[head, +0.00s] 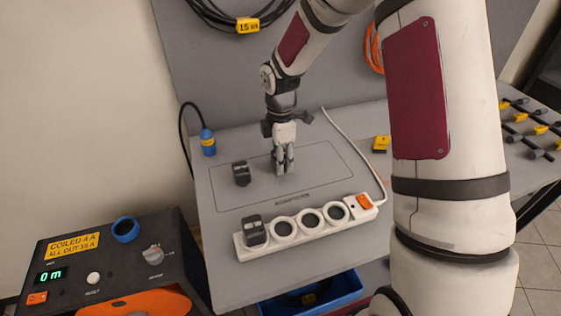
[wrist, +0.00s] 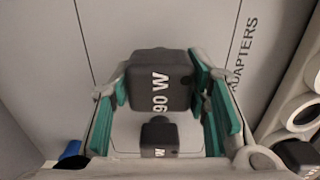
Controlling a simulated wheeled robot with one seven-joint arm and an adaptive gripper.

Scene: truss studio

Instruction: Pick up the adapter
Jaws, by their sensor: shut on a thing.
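My gripper (head: 285,168) points down over the outlined area of the grey table. In the wrist view its teal-padded fingers are shut on a dark grey adapter (wrist: 158,84) marked "90 W". In the head view the fingers mostly hide this adapter. It looks much larger than a second dark adapter (wrist: 158,138) below it in the wrist view, which stands on the table; this one also shows left of my gripper in the head view (head: 241,173). Another dark adapter (head: 254,231) sits in the left socket of the white power strip (head: 352,214).
A black control box (head: 190,262) stands at the front left. A blue connector (head: 208,142) is at the table's left edge. A blue bin (head: 335,290) is below the front edge. The outlined area's right part is clear.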

